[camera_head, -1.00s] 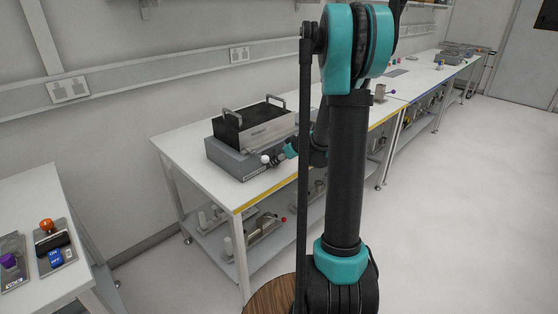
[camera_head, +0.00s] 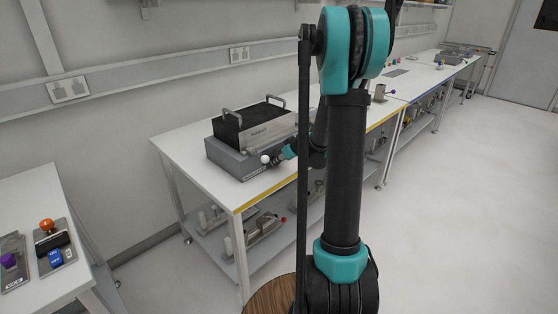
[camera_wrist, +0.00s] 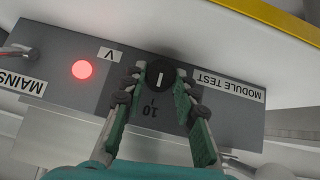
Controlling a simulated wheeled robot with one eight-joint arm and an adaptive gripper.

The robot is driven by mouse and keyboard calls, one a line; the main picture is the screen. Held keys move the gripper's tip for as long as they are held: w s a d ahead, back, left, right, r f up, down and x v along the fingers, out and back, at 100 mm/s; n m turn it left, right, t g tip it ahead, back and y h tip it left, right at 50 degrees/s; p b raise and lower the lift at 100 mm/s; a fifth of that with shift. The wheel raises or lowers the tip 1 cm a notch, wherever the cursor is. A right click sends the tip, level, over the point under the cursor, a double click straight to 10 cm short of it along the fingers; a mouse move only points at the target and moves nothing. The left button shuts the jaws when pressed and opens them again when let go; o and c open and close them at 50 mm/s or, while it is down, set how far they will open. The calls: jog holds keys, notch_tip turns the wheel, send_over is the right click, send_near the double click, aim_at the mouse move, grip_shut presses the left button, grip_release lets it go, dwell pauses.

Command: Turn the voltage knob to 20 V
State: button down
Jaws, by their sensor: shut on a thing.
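The voltage knob (camera_wrist: 159,75) is a round black knob with a white line, seen in the wrist view on the sloped grey front panel of a unit. The white line points along the panel toward a printed "10" mark. A "V" label (camera_wrist: 109,54) sits beside it. My gripper (camera_wrist: 159,84) has its green-padded fingers on either side of the knob and is shut on it. In the head view the grey unit (camera_head: 232,161) stands on the white table; my gripper (camera_head: 276,158) is at its front, and the knob cannot be made out there.
A lit red lamp (camera_wrist: 82,69) and a toggle switch (camera_wrist: 22,51) by the "MAINS" label are left of the knob. A "MODULE TEST" label (camera_wrist: 229,85) is to the right. Another table (camera_head: 30,195) with small switch boxes stands at left. The floor at right is clear.

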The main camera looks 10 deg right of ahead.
jog(key=shift+d, duration=0.1)
jog(key=y, duration=0.1)
jog(key=m+g+y, duration=0.2)
jog(key=y, duration=0.1)
jog(key=shift+w+d+f, duration=0.1)
jog(key=shift+w+d, duration=0.2)
jog(key=m+g+y, duration=0.1)
jog(key=y, duration=0.1)
jog(key=m+y, duration=0.2)
jog(key=shift+w+d+f+g, duration=0.1)
jog(key=shift+d+f+g, duration=0.1)
jog(key=shift+g, duration=0.2)
jog(key=shift+y, duration=0.3)
jog(key=c, duration=1.2)
grip_release()
jog(key=shift+d, duration=0.1)
jog(key=shift+v, duration=3.95)
